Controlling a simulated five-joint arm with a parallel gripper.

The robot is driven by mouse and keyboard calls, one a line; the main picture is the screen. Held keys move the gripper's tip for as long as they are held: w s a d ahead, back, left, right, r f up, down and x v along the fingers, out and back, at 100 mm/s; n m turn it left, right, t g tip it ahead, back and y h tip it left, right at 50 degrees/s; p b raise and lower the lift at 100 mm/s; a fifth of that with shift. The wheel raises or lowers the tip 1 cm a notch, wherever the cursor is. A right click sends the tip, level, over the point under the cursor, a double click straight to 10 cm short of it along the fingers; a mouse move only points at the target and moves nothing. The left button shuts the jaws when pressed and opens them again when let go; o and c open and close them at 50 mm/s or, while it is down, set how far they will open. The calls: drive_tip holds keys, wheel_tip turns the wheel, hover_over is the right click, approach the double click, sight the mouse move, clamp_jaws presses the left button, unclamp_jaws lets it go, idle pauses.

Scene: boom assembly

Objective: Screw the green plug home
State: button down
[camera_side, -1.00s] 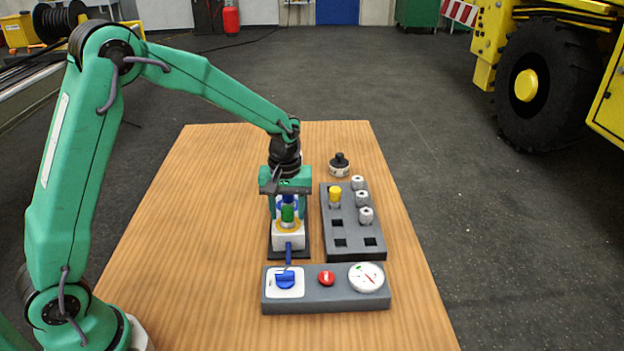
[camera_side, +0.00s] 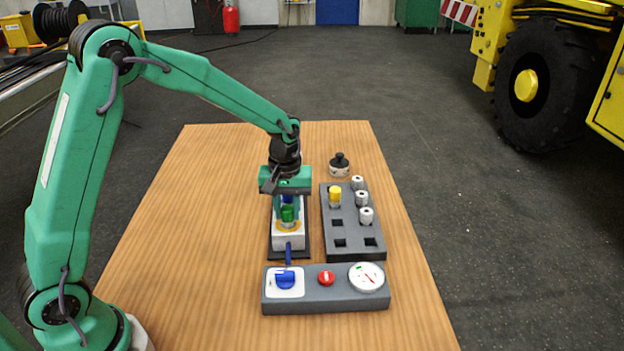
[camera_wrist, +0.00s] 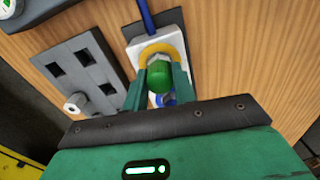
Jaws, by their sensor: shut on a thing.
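The green plug (camera_side: 287,214) stands upright in the white block (camera_side: 288,239), inside a yellow ring (camera_side: 289,226). In the wrist view, the green plug (camera_wrist: 158,76) sits between the two green fingers of my gripper (camera_wrist: 158,88), which are shut on it. In the side view my gripper (camera_side: 287,205) points down over the block, and its fingers are hard to make out. A blue part (camera_side: 287,199) shows just behind the plug. How deep the plug's thread sits is hidden by the ring.
A grey rack (camera_side: 352,226) right of the block holds a yellow-topped plug (camera_side: 335,197) and several grey-white plugs, with empty square sockets. In front is a grey panel (camera_side: 325,301) with a blue knob (camera_side: 285,281), red button (camera_side: 326,278) and gauge (camera_side: 366,278). A black-topped part (camera_side: 339,164) stands behind.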

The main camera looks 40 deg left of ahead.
drive_tip(key=shift+m, duration=0.7)
drive_tip(key=c, duration=1.8)
unclamp_jaws()
clamp_jaws()
drive_tip(key=shift+m, duration=0.4)
drive_tip(key=shift+m, duration=2.3)
drive_tip(key=o, duration=0.6)
unclamp_jaws()
